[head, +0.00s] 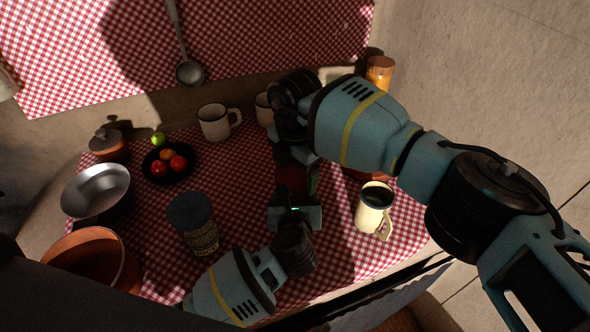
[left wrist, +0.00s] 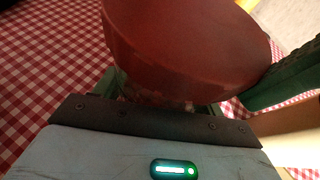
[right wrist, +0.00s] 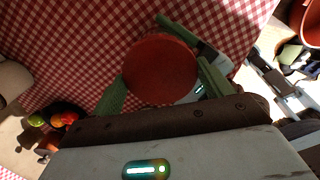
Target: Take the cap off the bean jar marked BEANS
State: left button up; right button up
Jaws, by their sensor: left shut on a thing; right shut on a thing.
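A dull red round cap (head: 292,178) shows between my two grippers in the head view. In the right wrist view the cap (right wrist: 160,68) is seen from above, with the green fingers of my right gripper (right wrist: 163,85) shut on either side. In the left wrist view the cap (left wrist: 190,45) is large and tilted above my left gripper (left wrist: 190,95). My left gripper is shut on the jar body under the cap. The body is almost wholly hidden and no BEANS lettering shows. I cannot tell whether the cap is still seated.
A blue-lidded jar (head: 195,225) with an unreadable label stands left of my left gripper. A cream mug (head: 374,210) stands to the right. Further back are a white mug (head: 214,123) and a dark fruit bowl (head: 157,176). A metal bowl (head: 96,190) and clay pot (head: 90,262) are left.

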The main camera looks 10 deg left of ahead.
jog(key=n, duration=0.9)
jog(key=shift+n, duration=0.3)
jog(key=n, duration=0.4)
jog(key=shift+n, duration=0.4)
jog(key=n, duration=0.6)
jog(key=o, duration=1.1)
jog(key=shift+c, duration=0.2)
jog(key=shift+s+a, duration=0.1)
jog(key=shift+a+r, duration=0.1)
